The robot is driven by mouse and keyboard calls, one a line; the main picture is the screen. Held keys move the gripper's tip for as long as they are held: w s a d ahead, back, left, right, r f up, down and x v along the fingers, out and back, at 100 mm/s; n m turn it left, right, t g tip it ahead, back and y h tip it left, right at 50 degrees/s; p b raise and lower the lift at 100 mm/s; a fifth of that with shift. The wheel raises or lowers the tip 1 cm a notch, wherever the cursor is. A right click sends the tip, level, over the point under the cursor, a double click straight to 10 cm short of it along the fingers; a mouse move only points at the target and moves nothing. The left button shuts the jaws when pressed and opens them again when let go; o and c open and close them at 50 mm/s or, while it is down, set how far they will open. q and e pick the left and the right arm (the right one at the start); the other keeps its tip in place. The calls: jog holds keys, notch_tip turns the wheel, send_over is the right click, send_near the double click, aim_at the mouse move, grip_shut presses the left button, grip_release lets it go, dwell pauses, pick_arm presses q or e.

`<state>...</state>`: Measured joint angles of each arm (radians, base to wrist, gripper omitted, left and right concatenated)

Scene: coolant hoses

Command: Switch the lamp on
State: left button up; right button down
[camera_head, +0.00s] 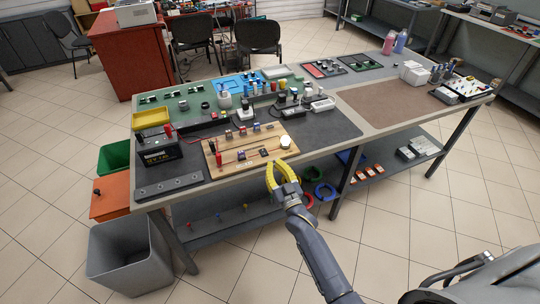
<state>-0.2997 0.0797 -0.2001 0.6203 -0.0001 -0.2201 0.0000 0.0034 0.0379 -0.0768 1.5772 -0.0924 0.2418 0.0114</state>
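A wooden board (232,153) lies on the dark mat at the near edge of the bench, with thin tracks and small parts on it. A round white part that looks like the lamp (285,142) sits at its right end; it looks pale, and I cannot tell if it is lit. A small dark part (265,153), possibly a switch, sits near the board's front. My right gripper (276,166) has yellow fingers, spread apart and empty. It is just in front of the bench edge, below the lamp in the picture. My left gripper is not in view.
A black battery box (160,149) stands left of the board, with a yellow bin (150,118) behind it. Several small devices crowd the bench behind the board. A brown mat (385,103) on the right is mostly clear. A grey bin (125,258) stands on the floor.

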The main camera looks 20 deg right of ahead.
jog(key=shift+f+v, duration=0.25)
jog(key=shift+v, duration=0.9)
notch_tip(320, 180, down, 18)
jog(key=s+g, duration=0.3)
jog(key=g, duration=0.2)
jog(key=s+f+n+g, duration=0.1)
jog(key=s+f+g, duration=0.2)
jog(key=s+f, duration=0.6)
jog(key=s+f+n+g, duration=0.1)
jog(key=s+f+g, duration=0.35)
jog(key=f, duration=0.85)
jog(key=s+d+f+g, duration=0.1)
jog(key=s+f, duration=0.4)
jog(key=s, duration=0.8)
jog(key=s+d+f+g+h, duration=0.1)
jog(key=s+f, duration=0.4)
jog(key=s, duration=0.9)
jog(key=s+d+f+g, duration=0.2)
jog(key=s+f+g, duration=0.2)
jog(key=s, duration=0.9)
notch_tip(320, 180, down, 2)
jog(key=shift+s+d+f+n+h, duration=0.1)
jog(key=shift+s+d+n+h, duration=0.3)
